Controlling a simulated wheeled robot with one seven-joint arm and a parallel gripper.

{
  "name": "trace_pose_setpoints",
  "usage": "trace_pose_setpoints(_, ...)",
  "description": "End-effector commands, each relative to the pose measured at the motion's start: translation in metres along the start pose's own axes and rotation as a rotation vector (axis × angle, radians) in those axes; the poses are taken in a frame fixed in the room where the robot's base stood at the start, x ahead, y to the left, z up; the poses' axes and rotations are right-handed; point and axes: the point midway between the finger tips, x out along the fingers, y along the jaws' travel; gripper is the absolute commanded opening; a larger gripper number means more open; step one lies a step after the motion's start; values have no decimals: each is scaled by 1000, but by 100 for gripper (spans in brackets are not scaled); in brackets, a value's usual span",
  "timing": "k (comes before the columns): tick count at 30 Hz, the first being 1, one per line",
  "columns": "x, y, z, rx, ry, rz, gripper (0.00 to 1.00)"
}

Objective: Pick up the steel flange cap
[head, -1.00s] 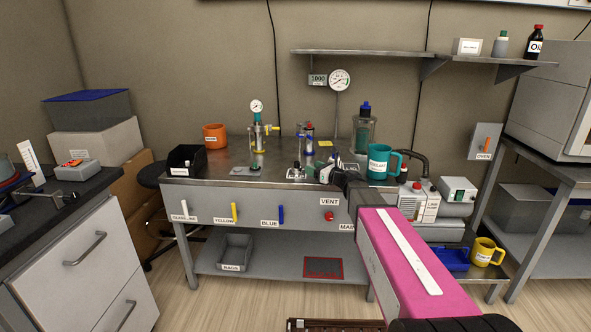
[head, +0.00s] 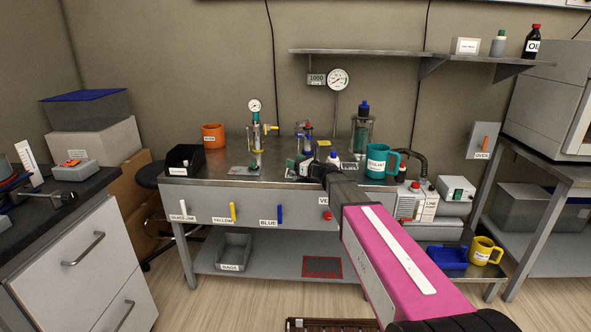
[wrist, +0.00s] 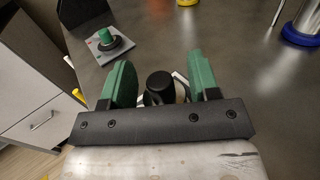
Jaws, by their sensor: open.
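In the wrist view, my gripper (wrist: 160,68) is open, with its two green fingers apart. A small black-topped piece (wrist: 160,85) with pale, shiny metal parts beside it shows between the fingers. It may be the steel flange cap, but its lower part is hidden by my gripper and I cannot tell for sure. No contact with the fingers is visible. In the head view, my gripper (head: 298,168) is low over the middle of the steel bench (head: 215,173) and hides what is under it.
A grey plate with a green-topped knob (wrist: 110,42) lies left of my gripper. A blue-based glass vessel (wrist: 300,35) stands to the right. In the head view, a teal mug (head: 380,163), an orange mug (head: 212,136) and a gauge fitting (head: 256,130) stand on the bench.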

Motion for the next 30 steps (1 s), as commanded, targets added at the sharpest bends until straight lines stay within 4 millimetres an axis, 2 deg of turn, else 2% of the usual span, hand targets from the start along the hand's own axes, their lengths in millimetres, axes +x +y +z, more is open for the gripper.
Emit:
trace_pose_setpoints(1, 0, 0, 0, 0, 0, 0, 49)
trace_pose_setpoints(3, 0, 0, 0, 0, 0, 0, 26)
trace_pose_setpoints(6, 0, 0, 0, 0, 0, 0, 0)
trace_pose_setpoints(20, 0, 0, 7, 0, -1, 0, 0)
trace_pose_setpoints(23, -1, 1, 16, 0, -1, 0, 0)
trace_pose_setpoints(28, -1, 2, 45, -2, -2, 0, 0)
trace_pose_setpoints(30, 0, 25, 53, -1, -1, 3, 0)
